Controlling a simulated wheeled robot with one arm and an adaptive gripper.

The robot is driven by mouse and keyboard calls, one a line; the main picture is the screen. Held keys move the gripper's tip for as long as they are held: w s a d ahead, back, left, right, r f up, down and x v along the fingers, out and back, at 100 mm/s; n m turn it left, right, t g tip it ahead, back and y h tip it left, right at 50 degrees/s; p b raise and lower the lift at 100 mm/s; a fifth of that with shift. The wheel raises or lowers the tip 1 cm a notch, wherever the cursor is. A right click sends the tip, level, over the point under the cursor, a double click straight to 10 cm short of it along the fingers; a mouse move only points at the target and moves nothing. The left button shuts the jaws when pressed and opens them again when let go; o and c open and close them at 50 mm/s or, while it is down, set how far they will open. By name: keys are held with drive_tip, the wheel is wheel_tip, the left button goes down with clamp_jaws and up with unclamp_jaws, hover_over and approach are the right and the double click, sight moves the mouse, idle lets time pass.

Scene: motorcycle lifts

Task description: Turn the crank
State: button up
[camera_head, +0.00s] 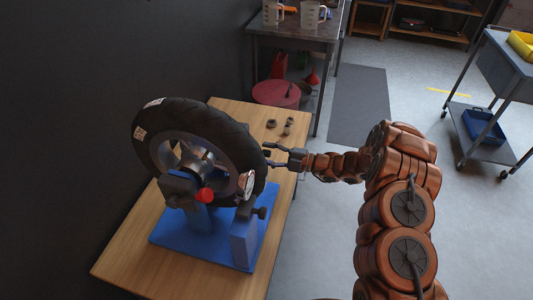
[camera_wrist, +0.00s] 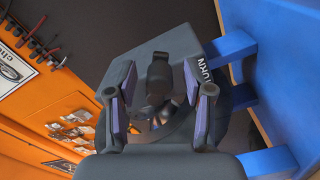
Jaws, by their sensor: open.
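A wheel with a black tyre (camera_head: 238,140) stands upright on a blue stand (camera_head: 205,250). A dark block with a red knob (camera_head: 205,195) sits in front of its hub; I cannot tell whether this is the crank. My gripper (camera_head: 269,155) is beside the tyre's right edge in the head view, fingers apart and pointing left. In the wrist view my gripper (camera_wrist: 162,95) is open, with nothing held. A dark grey part (camera_wrist: 150,55) lettered "TURN" and a black knob-like piece (camera_wrist: 158,72) show beyond and between the fingers. Contact is not visible.
The stand is on a wooden table (camera_head: 125,255) with small dark parts (camera_head: 287,126) at its back right. A dark knob (camera_head: 262,212) sticks out from the stand's right block. A grey cart (camera_head: 510,65) is at the right. Open floor (camera_head: 320,230) lies right of the table.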

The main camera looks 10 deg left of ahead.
drive_tip(key=s+d, duration=0.1)
drive_tip(key=d, duration=1)
drive_tip(key=shift+s, duration=0.4)
drive_tip(key=s+a+r+n+g+h, duration=0.1)
drive_tip(key=s+a+r+n+g, duration=0.1)
drive_tip(key=s+r+n, duration=0.2)
drive_tip(key=s+a+r+n+g+h, duration=0.1)
drive_tip(key=s+r+n+g, duration=0.1)
drive_tip(key=s+r+n, duration=0.3)
drive_tip(key=s+a+r+n+g+h, duration=0.1)
drive_tip(key=s+a+r+n+g, duration=0.1)
drive_tip(key=s+r+n, duration=0.3)
drive_tip(key=shift+s+a+n+g+h, duration=0.2)
drive_tip(key=shift+n+g, duration=0.1)
drive_tip(key=shift+n, duration=0.35)
drive_tip(key=shift+s+a+n+g+h, duration=0.1)
drive_tip(key=shift+s+a+n+g, duration=0.15)
drive_tip(key=shift+n, duration=0.4)
drive_tip(key=s+d+r+n+h, duration=0.2)
drive_tip(key=s+d+n+h, duration=0.2)
drive_tip(key=s+n, duration=0.45)
drive_tip(key=s+d+r+n+h, duration=0.2)
drive_tip(key=s+d+n+h, duration=0.2)
drive_tip(key=s+n, duration=0.5)
drive_tip(key=s+d+n+t+h, duration=0.2)
drive_tip(key=s+d+n+h, duration=0.4)
drive_tip(key=d, duration=0.6)
drive_tip(key=shift+s+r+n, duration=0.45)
drive_tip(key=shift+s+n, duration=0.9)
drive_tip(key=shift+s, duration=0.55)
